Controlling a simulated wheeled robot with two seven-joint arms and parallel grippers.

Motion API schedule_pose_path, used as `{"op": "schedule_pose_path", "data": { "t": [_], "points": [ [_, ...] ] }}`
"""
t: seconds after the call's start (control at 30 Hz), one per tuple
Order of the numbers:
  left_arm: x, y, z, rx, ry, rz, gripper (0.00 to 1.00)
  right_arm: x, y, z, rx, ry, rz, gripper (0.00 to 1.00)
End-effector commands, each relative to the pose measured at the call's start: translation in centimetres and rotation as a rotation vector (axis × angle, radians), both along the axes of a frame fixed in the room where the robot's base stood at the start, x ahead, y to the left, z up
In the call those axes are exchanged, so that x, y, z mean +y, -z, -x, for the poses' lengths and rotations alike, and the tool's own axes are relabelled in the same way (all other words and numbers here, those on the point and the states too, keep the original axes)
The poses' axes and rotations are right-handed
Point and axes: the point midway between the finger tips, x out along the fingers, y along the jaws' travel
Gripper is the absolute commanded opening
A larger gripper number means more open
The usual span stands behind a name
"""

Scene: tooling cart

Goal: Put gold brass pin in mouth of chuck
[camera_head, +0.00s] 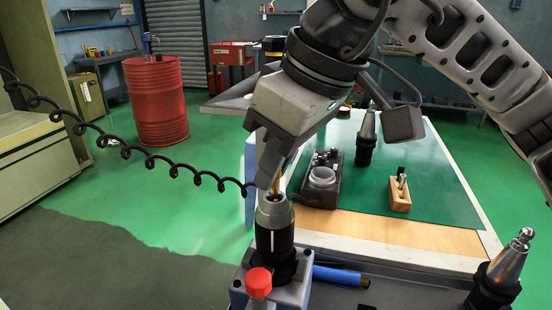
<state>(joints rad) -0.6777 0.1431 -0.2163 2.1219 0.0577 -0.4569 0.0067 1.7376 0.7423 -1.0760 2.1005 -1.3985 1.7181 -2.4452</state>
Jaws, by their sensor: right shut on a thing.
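The chuck (272,222) stands upright at the front, with a silver nose and a dark body, seated in a grey fixture (291,291). My right gripper (271,178) comes down from above and is shut on the gold brass pin (276,187). Only a thin strip of the pin shows between the fingers. The pin's lower end is at the chuck's mouth; I cannot tell how far inside it is. My left gripper is not in view.
A red knob (258,282) is on the fixture's front. A blue tool (336,275) lies beside it. A second silver holder (508,264) stands at right. A dark device (322,182), a black holder (366,143) and a wooden block (400,193) are on the green mat (440,205).

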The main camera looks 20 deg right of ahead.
Motion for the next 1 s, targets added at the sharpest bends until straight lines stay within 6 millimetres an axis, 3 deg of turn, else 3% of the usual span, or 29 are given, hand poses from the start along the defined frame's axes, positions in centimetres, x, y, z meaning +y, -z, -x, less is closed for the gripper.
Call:
{"op": "schedule_pose_path", "data": {
  "t": [0.87, 0.9, 0.97, 1.0],
  "points": [
    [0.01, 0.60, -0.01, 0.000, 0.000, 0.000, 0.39, 0.00, 0.61, -0.01, 0.000, 0.000, 0.000, 0.00],
    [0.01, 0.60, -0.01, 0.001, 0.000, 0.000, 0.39, 0.00, 0.61, -0.01, 0.000, 0.000, 0.000, 0.25],
    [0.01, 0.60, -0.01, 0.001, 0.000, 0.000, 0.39, 0.00, 0.61, -0.01, 0.000, 0.000, 0.000, 0.39],
    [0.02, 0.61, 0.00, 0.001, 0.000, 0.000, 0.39, 0.00, 0.61, -0.01, 0.000, 0.000, 0.000, 0.39]
  ]
}}
